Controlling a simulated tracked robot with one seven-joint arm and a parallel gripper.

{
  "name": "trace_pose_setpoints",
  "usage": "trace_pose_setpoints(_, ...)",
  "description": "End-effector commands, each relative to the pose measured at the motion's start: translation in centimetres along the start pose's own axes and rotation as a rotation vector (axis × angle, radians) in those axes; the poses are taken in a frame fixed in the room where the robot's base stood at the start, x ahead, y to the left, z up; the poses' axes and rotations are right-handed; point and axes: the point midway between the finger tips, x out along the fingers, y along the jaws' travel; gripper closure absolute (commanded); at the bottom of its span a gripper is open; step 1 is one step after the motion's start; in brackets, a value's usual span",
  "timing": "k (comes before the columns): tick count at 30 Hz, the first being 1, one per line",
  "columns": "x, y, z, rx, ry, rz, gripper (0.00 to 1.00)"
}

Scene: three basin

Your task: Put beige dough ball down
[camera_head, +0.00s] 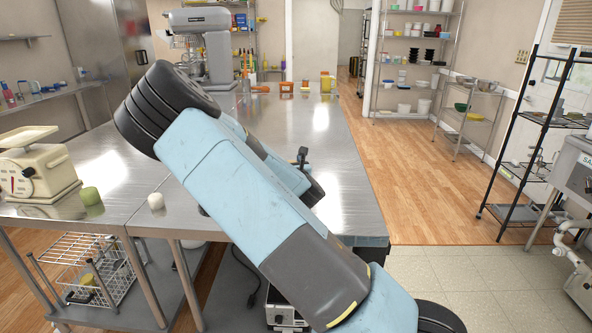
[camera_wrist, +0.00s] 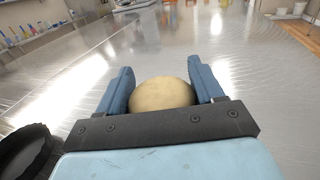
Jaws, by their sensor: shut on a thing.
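In the wrist view, the beige dough ball (camera_wrist: 162,94) sits between the two blue fingers of my gripper (camera_wrist: 163,88). The fingers are shut on it from both sides. The steel table (camera_wrist: 260,90) spreads out around and beyond the ball. I cannot tell whether the ball touches the table top.
A grey mixer (camera_head: 215,50) stands at the back, near several small containers. The table's right part is clear.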

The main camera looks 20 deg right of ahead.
Motion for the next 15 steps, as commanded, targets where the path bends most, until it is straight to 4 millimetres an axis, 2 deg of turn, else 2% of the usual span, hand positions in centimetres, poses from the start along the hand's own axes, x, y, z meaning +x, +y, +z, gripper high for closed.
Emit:
trace_pose_setpoints(5, 0.3, -0.8, -0.9, -0.001, 0.001, -0.008, 0.73)
trace_pose_setpoints(11, 0.3, -0.7, -3.6, -0.001, 0.002, -0.007, 0.73)
trace_pose_setpoints(15, 0.3, -1.3, -4.1, 0.0, -0.001, -0.015, 0.73)
